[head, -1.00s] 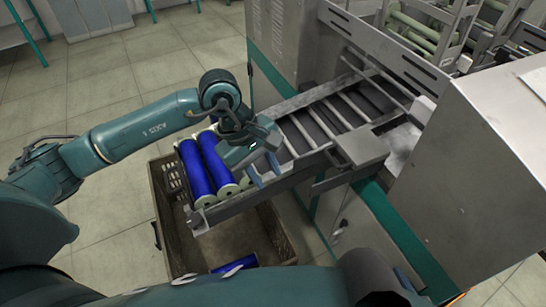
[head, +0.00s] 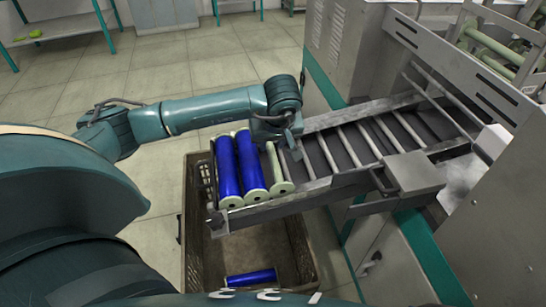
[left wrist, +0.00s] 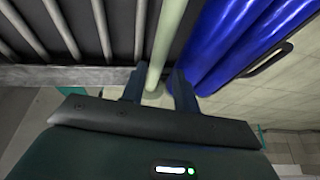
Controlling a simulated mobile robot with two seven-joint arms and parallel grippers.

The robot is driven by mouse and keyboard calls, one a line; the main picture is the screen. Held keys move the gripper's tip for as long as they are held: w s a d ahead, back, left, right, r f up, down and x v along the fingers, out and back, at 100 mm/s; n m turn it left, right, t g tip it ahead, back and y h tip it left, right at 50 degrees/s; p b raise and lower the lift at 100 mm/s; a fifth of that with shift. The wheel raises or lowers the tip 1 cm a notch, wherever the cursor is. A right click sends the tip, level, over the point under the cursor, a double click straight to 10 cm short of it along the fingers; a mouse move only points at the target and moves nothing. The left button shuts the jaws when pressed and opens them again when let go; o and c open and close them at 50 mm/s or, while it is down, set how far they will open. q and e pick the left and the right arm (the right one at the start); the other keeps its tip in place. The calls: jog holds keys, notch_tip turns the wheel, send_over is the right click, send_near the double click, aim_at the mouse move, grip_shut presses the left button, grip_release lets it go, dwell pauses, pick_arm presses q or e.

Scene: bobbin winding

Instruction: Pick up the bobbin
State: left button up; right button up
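Two blue-wound bobbins (head: 228,172) (head: 251,164) with pale ends lie side by side at the lower left end of the metal rack. A bare pale green bobbin (head: 280,172) lies just right of them. My left gripper (head: 284,143) is at the far side of the rack, over this pale bobbin. In the left wrist view the two fingers (left wrist: 158,88) stand apart, one on each side of the pale bobbin (left wrist: 168,40), with slim gaps. The blue bobbins (left wrist: 235,40) are just right of the fingers. My right gripper does not show.
A brown crate (head: 207,262) stands on the floor below the rack's end, with a blue bobbin (head: 252,277) inside. The rack (head: 335,150) rises right toward a grey machine (head: 470,230). Open tiled floor (head: 130,240) is on the left.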

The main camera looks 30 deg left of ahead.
aim_at(272, 151)
pick_arm(q)
jog(key=x, duration=0.4)
jog(key=shift+d+f, duration=0.1)
jog(key=shift+f, duration=0.15)
grip_shut()
